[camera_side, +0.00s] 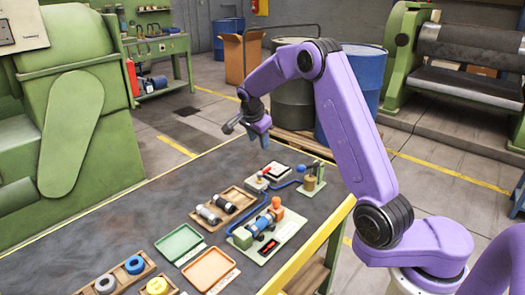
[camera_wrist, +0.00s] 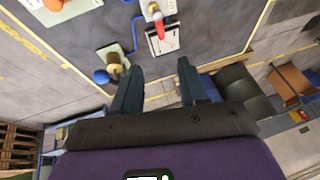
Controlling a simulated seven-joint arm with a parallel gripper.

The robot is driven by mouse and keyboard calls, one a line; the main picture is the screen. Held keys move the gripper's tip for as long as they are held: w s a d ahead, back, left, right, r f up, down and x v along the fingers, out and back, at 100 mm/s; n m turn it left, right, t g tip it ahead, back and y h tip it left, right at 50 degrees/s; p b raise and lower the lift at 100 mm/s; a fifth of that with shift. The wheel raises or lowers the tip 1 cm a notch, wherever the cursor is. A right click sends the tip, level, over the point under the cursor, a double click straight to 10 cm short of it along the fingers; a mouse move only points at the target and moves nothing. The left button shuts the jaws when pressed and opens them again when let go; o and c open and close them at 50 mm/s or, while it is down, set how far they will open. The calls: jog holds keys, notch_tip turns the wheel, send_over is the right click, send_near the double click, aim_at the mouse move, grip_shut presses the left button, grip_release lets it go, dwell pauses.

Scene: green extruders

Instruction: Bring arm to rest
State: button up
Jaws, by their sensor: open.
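My gripper (camera_side: 258,132) is raised above the far right part of the dark workbench (camera_side: 135,215), on the end of my purple arm. In the wrist view my gripper (camera_wrist: 158,80) shows two dark blue fingers spread apart with nothing between them. The fingers touch nothing in either view.
On the bench are a small green and blue machine (camera_side: 262,228), a wooden tray (camera_side: 232,198) with cylinders, green (camera_side: 178,243) and orange (camera_side: 209,268) trays, a ring tray (camera_side: 110,284), and a red-handled switch box (camera_side: 270,174). Green machinery (camera_side: 65,120) stands left; drums (camera_side: 295,100) stand behind.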

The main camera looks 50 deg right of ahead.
jog(key=a+r+n+y, duration=0.2)
jog(key=a+n, duration=0.5)
jog(key=a, duration=0.4)
jog(key=s+a+r+n+y, duration=0.1)
jog(key=s+a+r+n, duration=0.1)
jog(key=s+a+n, duration=0.65)
jog(key=s+d+n+g+y, duration=0.1)
jog(key=s+d+n, duration=0.1)
jog(key=s+n, duration=0.6)
jog(key=s+d+f+n+y, duration=0.1)
jog(key=s+n, duration=0.6)
jog(key=s, duration=1.5)
jog(key=shift+s+d+n+g, duration=0.2)
jog(key=shift+d+n+g, duration=0.2)
jog(key=shift+d, duration=0.15)
